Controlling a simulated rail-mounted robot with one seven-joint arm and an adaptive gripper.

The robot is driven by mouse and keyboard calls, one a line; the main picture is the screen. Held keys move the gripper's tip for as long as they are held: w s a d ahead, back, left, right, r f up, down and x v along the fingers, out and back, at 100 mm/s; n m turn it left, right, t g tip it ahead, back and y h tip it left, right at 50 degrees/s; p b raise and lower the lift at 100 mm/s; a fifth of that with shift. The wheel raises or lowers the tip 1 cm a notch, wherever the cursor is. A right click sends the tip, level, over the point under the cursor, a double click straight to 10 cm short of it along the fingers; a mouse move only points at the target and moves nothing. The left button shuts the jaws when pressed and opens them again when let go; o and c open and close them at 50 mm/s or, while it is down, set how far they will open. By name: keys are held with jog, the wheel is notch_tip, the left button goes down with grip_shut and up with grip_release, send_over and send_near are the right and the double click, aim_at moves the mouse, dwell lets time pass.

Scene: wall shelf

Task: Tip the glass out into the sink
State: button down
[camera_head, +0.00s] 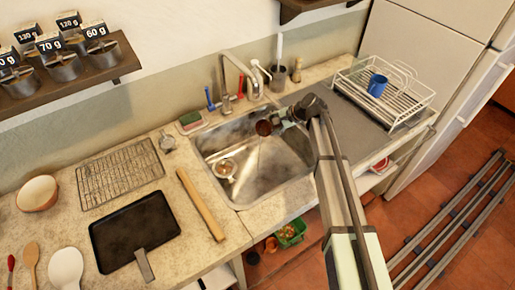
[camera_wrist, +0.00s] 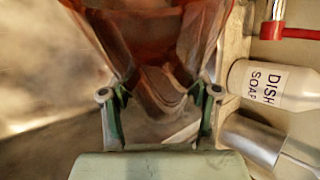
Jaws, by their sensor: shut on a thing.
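The glass shows as a dark reddish-brown round shape (camera_head: 264,127) in the head view, held above the back right part of the metal sink (camera_head: 275,177). In the wrist view the glass (camera_wrist: 150,35) is clear with a reddish tint and fills the top middle. My gripper (camera_head: 281,120) reaches over the sink from the right and is shut on the glass. In the wrist view my gripper's two fingers (camera_wrist: 160,93) lie on either side of it. The glass's exact tilt and how much liquid is in it are hard to tell.
A round strainer (camera_head: 225,168) sits in the sink's left part. The faucet (camera_head: 226,88) and white dish soap bottle (camera_wrist: 262,85) stand behind the sink. A dish rack (camera_head: 412,104) with a blue mug (camera_head: 377,85) is at right. A wooden bar (camera_head: 200,205) lies left of the sink.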

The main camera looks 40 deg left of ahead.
aim_at(271, 118)
jog(key=shift+w+r+n+t+y+b, duration=0.1)
jog(key=shift+r+n+t+y+b, duration=0.4)
jog(key=shift+r+t+b, duration=0.6)
dwell(1.9)
jog(key=shift+s+d+r+n+t+b, duration=0.25)
jog(key=shift+s+r+n+t+b, duration=0.25)
jog(key=shift+s+r+b, duration=0.35)
dwell(1.3)
jog(key=shift+s+r+n+t+y+b, duration=0.15)
jog(key=shift+r+n+t+y+b, duration=0.3)
jog(key=shift+r+t+b, duration=0.7)
dwell(1.3)
